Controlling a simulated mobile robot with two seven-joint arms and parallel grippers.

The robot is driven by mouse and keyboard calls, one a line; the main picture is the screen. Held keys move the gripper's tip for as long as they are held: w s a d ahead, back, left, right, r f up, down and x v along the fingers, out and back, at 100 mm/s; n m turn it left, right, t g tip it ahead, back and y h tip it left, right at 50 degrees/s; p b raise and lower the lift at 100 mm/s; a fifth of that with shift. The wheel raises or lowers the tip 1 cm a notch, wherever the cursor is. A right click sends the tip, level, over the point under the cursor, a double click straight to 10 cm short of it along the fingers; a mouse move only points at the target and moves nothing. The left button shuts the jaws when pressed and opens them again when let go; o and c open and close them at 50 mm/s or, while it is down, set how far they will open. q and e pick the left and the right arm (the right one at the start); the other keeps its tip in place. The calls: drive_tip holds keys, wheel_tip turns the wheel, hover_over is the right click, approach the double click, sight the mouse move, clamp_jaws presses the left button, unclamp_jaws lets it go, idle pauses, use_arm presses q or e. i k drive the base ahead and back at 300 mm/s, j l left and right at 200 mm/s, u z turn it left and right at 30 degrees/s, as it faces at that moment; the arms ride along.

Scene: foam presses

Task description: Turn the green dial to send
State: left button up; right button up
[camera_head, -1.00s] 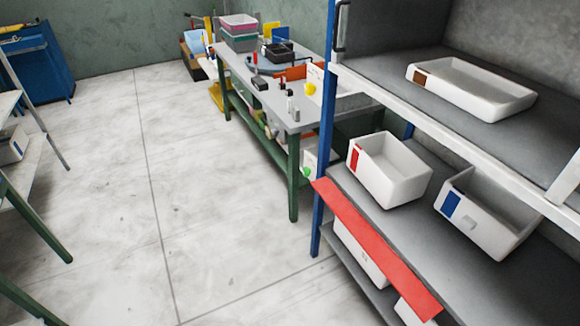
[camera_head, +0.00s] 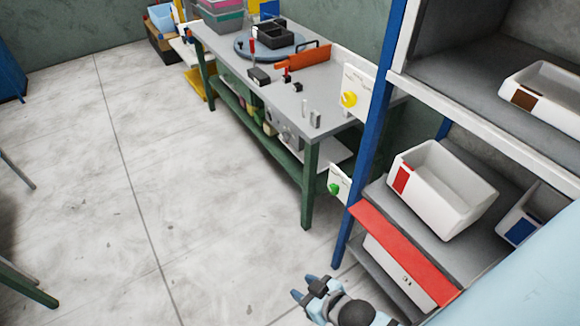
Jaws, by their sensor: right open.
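The green dial (camera_head: 334,188) is a small green knob on a white panel (camera_head: 340,183) beside the blue shelf post, low under the right end of the workbench. Its markings are too small to read. My right gripper (camera_head: 304,286) shows at the bottom of the head view, with its blue fingertips apart and nothing between them. It is below and left of the dial in the picture and apart from it. My left gripper is out of view.
A similar white panel with a yellow dial (camera_head: 349,98) sits higher, by the bench top. The blue-post shelf rack with a red strip (camera_head: 405,250) and white bins (camera_head: 445,190) stands at right. The green-legged workbench (camera_head: 310,185) is beyond. Open floor (camera_head: 180,190) lies at left.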

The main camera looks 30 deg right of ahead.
sight(334, 190)
drive_tip(key=i+z, duration=0.1)
drive_tip(key=i, duration=0.4)
drive_tip(key=i+j+z, duration=0.1)
drive_tip(key=i, duration=0.45)
drive_tip(key=i+j+z, duration=0.1)
drive_tip(key=i, duration=0.4)
drive_tip(key=i+j+z, duration=0.15)
drive_tip(key=i+z, duration=0.15)
drive_tip(key=z, duration=0.15)
drive_tip(key=i+j+z, duration=0.2)
drive_tip(key=z, duration=0.25)
drive_tip(key=i+j+z, duration=0.25)
drive_tip(key=z, duration=0.2)
drive_tip(key=i+j+z, duration=0.15)
drive_tip(key=j+z, duration=0.3)
drive_tip(key=i+j+z, duration=0.1)
drive_tip(key=j+z, duration=0.85)
drive_tip(key=j, duration=0.2)
